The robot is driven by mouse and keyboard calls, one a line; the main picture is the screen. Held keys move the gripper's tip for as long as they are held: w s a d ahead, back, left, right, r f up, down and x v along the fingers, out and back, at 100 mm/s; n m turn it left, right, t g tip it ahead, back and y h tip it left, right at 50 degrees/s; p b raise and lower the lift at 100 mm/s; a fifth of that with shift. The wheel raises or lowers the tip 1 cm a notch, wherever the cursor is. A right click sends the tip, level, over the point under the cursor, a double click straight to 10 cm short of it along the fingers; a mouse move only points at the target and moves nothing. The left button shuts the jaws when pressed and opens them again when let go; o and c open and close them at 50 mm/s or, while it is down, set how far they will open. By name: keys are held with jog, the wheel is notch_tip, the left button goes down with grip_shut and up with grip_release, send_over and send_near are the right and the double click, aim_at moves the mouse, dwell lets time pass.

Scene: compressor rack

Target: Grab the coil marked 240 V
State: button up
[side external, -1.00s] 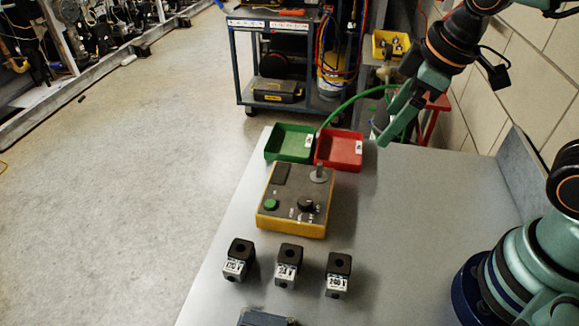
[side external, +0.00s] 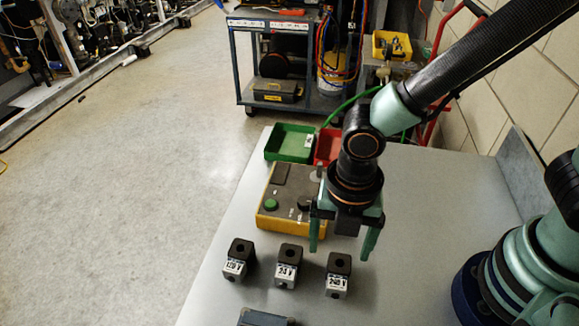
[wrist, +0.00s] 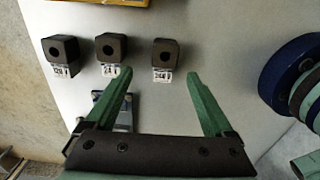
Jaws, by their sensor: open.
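Three small black coils with white labels stand in a row on the grey table. The coil marked 240 V (side external: 338,276) is the rightmost in the side view, and it also shows in the wrist view (wrist: 164,58). The 24 V coil (side external: 287,266) is in the middle and the 120 V coil (side external: 238,260) is on the left. My gripper (side external: 341,252) is open and empty, pointing down above the table close to the 240 V coil. In the wrist view its fingers (wrist: 158,82) are spread, with the 240 V coil beyond the tips, between their directions.
A yellow tester box (side external: 292,229) with a green button stands behind the coils, partly hidden by my gripper. A green tray (side external: 289,143) and a red tray (side external: 325,148) stand at the back. A dark blue-grey object (side external: 262,318) lies at the front edge.

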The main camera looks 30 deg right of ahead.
aim_at(339, 270)
notch_tip(339, 270, down, 2)
jog(key=shift+f, duration=0.1)
jog(key=f, duration=0.1)
jog(key=s+f, duration=0.1)
jog(key=f, duration=0.1)
jog(key=shift+s+d+f, duration=0.1)
jog(key=shift+f, duration=1.05)
jog(key=shift+c, duration=0.3)
grip_shut()
